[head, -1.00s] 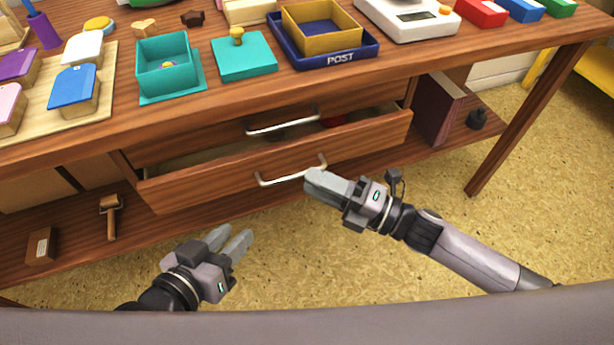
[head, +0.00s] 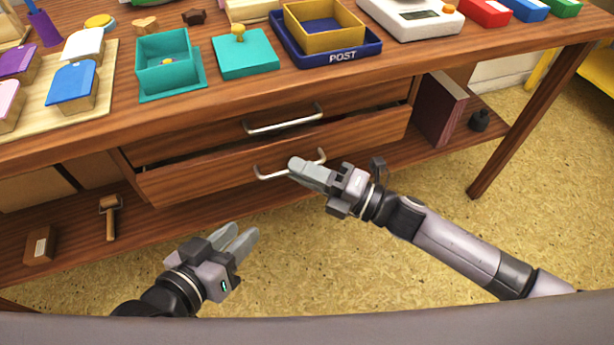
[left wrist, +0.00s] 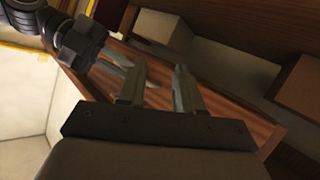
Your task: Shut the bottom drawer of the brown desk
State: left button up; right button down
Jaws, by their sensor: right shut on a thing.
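The brown desk (head: 400,70) has two drawers below its top. The bottom drawer (head: 215,175) has a silver bar handle (head: 268,176); its front stands slightly out, with a narrow dark gap above it. The top drawer (head: 190,142) has a similar handle (head: 285,126). My right gripper (head: 297,166) is shut on the bottom drawer's handle, near its middle. My left gripper (head: 242,237) is open and empty, below and in front of the drawer; its parted fingers show in the left wrist view (left wrist: 158,85).
A low shelf under the desk holds a wooden roller (head: 110,215), a small box (head: 39,245), a dark red book or box (head: 438,110) and a dark weight (head: 479,120). Trays, including a blue POST tray (head: 341,57), stand on the desk top. The floor before the desk is clear.

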jog(key=shift+w+a+f+b, duration=0.1)
jog(key=shift+w+a+b, duration=0.1)
jog(key=shift+w, duration=0.4)
jog(key=shift+w+a+b, duration=0.1)
jog(key=shift+w+a, duration=0.05)
jog(key=shift+w, duration=0.4)
pick_arm(q)
jog(key=shift+w+d+r+h, duration=0.1)
jog(key=shift+d+r+h, duration=0.15)
jog(key=shift+d, duration=0.4)
pick_arm(e)
jog(key=shift+w, duration=0.25)
jog(key=c, duration=1.2)
grip_release()
pick_arm(q)
jog(key=shift+w+a+f, duration=0.1)
jog(key=shift+a+f, duration=0.05)
pick_arm(e)
jog(key=shift+a, duration=0.1)
pick_arm(q)
jog(key=shift+s+a+f+y+p, duration=0.15)
jog(key=shift+s+a+y+p, duration=0.1)
jog(key=shift+a+y+p, duration=0.35)
pick_arm(e)
jog(key=r+v, duration=0.1)
jog(key=v, duration=0.6)
jog(key=shift+f, duration=0.35)
